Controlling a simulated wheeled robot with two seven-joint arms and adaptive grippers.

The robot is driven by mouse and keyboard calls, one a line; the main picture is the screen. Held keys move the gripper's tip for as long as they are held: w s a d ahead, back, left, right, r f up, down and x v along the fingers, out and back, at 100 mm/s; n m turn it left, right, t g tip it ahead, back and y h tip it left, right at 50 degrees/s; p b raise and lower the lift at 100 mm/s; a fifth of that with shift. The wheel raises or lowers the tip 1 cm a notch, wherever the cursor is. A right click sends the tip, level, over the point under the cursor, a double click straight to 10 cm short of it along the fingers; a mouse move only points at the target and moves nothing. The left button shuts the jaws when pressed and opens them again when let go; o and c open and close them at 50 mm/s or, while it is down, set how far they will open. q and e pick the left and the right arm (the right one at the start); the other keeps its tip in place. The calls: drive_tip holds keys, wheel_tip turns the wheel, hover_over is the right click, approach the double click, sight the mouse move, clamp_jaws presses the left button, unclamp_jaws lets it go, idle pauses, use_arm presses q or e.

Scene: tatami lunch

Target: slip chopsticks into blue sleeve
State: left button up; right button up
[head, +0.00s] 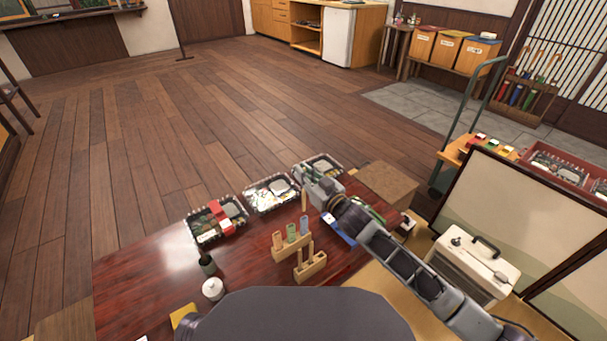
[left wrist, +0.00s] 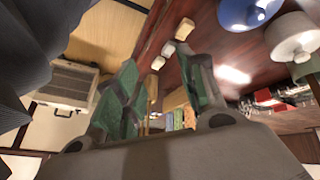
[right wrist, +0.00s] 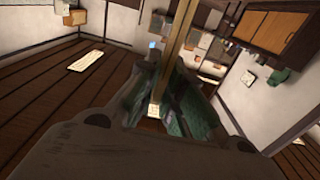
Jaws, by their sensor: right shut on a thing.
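My right gripper (head: 306,180) is above the table and shut on a pair of pale wooden chopsticks (head: 304,202), which hangs down above the blue sleeve (head: 304,225). Whether the tips touch the sleeve is too small to tell. In the right wrist view the chopsticks (right wrist: 178,45) stand between the fingers. The blue sleeve is upright at the right end of a wooden rack (head: 293,247), beside a green sleeve (head: 291,233) and an orange sleeve (head: 277,240). My left gripper (left wrist: 165,80) is open and empty in its wrist view; the head view does not show its fingers.
A second wooden stand (head: 311,268) with upright sticks is in front of the rack. Several filled lunch boxes (head: 217,222) line the table's far edge. A dark cup (head: 208,264) and a white pot (head: 213,289) stand at left. The table's left part is mostly clear.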

use_arm(q)
drive_tip(key=shift+f, duration=0.25)
drive_tip(key=shift+n+t+h, duration=0.3)
drive_tip(key=shift+t+h, duration=0.1)
drive_tip(key=shift+t, duration=0.2)
drive_tip(key=f+b, duration=0.1)
drive_tip(key=f, duration=0.1)
drive_tip(key=d+f+b, duration=0.1)
drive_tip(key=f+b, duration=0.1)
drive_tip(key=f, duration=0.1)
drive_tip(key=shift+s+f, duration=0.15)
idle(0.4)
drive_tip(key=shift+w+r+p, duration=0.3)
drive_tip(key=shift+w+r, duration=0.15)
drive_tip(key=shift+r, duration=0.1)
